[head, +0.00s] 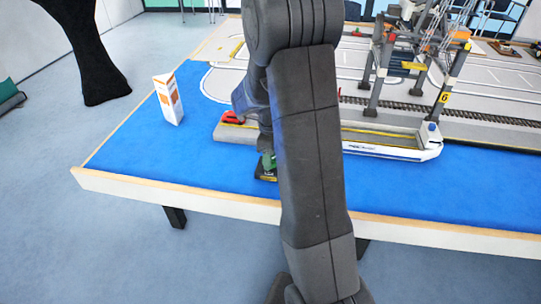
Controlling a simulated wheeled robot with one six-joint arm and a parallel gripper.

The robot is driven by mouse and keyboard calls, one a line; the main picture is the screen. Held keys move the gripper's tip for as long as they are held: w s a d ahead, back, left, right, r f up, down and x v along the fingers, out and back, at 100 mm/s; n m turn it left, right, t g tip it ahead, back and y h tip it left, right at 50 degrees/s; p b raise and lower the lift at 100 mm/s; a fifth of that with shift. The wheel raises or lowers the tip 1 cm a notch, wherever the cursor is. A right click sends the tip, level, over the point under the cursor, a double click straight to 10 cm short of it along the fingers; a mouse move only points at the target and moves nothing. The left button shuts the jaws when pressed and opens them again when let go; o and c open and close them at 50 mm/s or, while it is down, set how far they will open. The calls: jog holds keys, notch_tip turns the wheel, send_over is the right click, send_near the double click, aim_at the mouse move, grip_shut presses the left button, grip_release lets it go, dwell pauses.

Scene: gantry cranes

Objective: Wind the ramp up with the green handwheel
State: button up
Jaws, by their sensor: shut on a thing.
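The green handwheel (268,161) shows as a small green patch at the front of the blue table, just left of my arm. A dark block with yellow marks (265,174) sits directly below it. My gripper (266,150) is at the handwheel and shut on it; my own arm covers most of the gripper and the wheel. I cannot make out the ramp clearly; the left end of the grey quay (228,132) beside the wheel carries a small red object (232,117), partly behind my wrist.
A white and orange box (168,99) stands on the blue table (130,145) at left. A white barge (390,145) lies along the quay at right, below a grey gantry crane (378,75). A dark pillar-like shape (95,60) stands on the floor at far left.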

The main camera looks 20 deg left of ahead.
dwell(0.4)
jog(key=o, duration=1)
notch_tip(320, 180, up, 14)
jog(key=shift+f+p, duration=0.1)
jog(key=shift+p, duration=0.3)
